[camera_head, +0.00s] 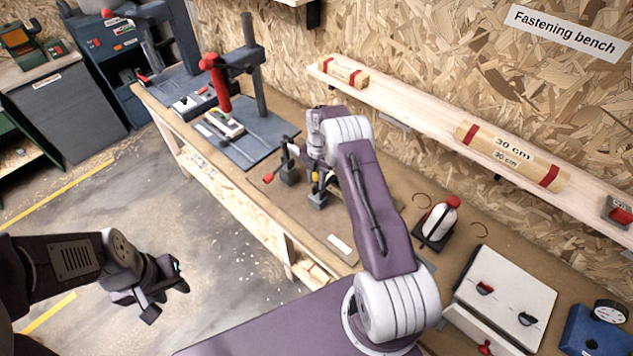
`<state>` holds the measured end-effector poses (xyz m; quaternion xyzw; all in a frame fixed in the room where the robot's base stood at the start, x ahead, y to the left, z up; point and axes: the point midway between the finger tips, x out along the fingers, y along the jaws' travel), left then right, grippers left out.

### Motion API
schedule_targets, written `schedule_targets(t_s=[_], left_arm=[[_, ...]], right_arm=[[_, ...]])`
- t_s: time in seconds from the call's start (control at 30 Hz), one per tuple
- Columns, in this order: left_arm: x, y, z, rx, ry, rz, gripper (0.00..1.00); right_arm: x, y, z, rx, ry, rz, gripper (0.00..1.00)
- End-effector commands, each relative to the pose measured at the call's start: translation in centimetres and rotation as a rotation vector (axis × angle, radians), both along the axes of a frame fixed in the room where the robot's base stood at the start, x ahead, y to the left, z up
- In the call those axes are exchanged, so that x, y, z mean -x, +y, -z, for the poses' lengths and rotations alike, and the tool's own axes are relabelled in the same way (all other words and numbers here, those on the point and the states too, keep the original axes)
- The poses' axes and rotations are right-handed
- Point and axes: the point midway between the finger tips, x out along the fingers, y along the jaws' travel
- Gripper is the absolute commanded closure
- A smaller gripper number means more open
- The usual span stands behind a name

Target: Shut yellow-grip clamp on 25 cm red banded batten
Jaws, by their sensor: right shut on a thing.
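The yellow-grip clamp (316,188) is on the bench beside the vise-like holders, and only its dark lower part and small yellow bits show. My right gripper (317,172) is shut on it, with the fingers mostly hidden by my own wrist. A short red-banded batten (343,72) lies on the wall shelf; its marking is too small to read. A longer red-banded batten (513,155) on the same shelf reads 30 cm. I cannot make out a batten in the clamp. My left gripper (165,297) is open and empty, over the floor left of the bench.
A red-handled press (222,85) stands on the far bench. A red-knobbed clamp (286,167) is just left of my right gripper.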

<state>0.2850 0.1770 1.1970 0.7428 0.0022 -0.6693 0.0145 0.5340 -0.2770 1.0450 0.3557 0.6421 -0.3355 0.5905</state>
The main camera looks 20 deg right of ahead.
Motion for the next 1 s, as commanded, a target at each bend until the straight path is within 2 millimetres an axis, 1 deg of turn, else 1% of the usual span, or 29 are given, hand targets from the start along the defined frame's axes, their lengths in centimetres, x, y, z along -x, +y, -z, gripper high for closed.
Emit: schedule_targets(t_s=[0.47, 0.5, 0.53, 0.57, 0.87, 0.97, 1.0], left_arm=[[0.0, 0.0, 0.1, 0.000, 0.000, 0.000, 0.64], [0.0, 0.0, 0.1, 0.000, 0.000, 0.000, 0.64], [0.0, 0.0, 0.1, 0.000, 0.000, 0.000, 0.64], [0.0, 0.0, 0.1, 0.000, 0.000, 0.000, 0.64], [0.0, 0.0, 0.2, 0.000, 0.000, 0.000, 0.64], [0.0, 0.0, 0.9, 0.000, 0.000, 0.000, 0.64], [0.0, 0.0, 1.3, 0.000, 0.000, 0.000, 0.64]], right_arm=[[0.2, 0.0, 0.1, -0.012, 0.012, 0.001, 1.00], [0.2, 0.0, 0.1, -0.012, 0.012, 0.001, 0.60], [0.2, 0.0, 0.1, -0.012, 0.012, 0.001, 0.52], [0.2, 0.0, 0.1, -0.012, 0.011, 0.001, 0.50], [0.1, 0.0, -0.1, -0.011, 0.008, 0.001, 0.50], [-0.1, -0.1, -1.2, -0.010, 0.005, 0.001, 0.50], [-0.2, -0.2, -2.0, -0.009, 0.002, 0.001, 0.50]])
